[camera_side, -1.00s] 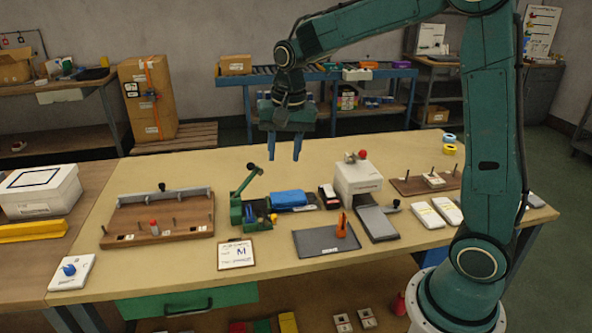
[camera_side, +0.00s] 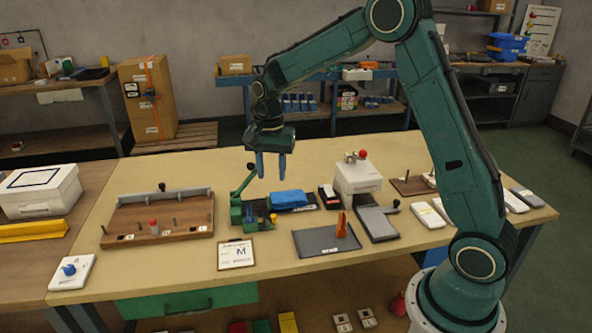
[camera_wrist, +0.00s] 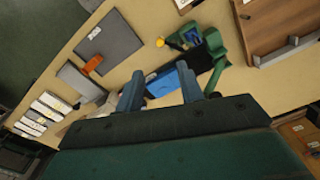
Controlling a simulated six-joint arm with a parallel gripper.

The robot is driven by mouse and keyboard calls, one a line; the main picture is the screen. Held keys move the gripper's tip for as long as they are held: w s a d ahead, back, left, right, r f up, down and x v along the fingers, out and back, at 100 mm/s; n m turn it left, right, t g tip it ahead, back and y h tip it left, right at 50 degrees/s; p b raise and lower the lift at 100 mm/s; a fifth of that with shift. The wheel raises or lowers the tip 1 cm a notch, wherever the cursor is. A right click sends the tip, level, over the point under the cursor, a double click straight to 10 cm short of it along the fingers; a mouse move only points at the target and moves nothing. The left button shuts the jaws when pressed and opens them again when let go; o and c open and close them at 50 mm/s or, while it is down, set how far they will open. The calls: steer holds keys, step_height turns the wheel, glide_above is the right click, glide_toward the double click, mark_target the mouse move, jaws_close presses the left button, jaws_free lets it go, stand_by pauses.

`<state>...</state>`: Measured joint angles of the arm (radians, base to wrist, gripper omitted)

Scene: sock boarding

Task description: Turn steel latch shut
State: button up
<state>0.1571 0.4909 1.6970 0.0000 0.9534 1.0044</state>
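My gripper (camera_side: 271,166) hangs above the table, its two blue fingers pointing down and apart, with nothing between them. In the side view it is above the green fixture (camera_side: 237,213) and the blue folded cloth (camera_side: 287,199). The wrist view shows the open fingers (camera_wrist: 160,88) over the blue cloth (camera_wrist: 175,80). I cannot clearly single out a steel latch. A grey metal bar with a black knob (camera_side: 162,188) runs along the back of the wooden board (camera_side: 180,218); it also shows in the wrist view (camera_wrist: 290,48). My gripper is apart from it.
A white box-shaped device (camera_side: 357,182) with a red knob stands right of the cloth. A white card (camera_side: 236,256) marked M lies in front. Bare table lies behind the wooden board.

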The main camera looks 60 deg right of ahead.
mark_target(274, 216)
step_height(274, 216, down, 13)
steer(key=shift+r, duration=0.1)
stand_by(0.5)
jaws_close()
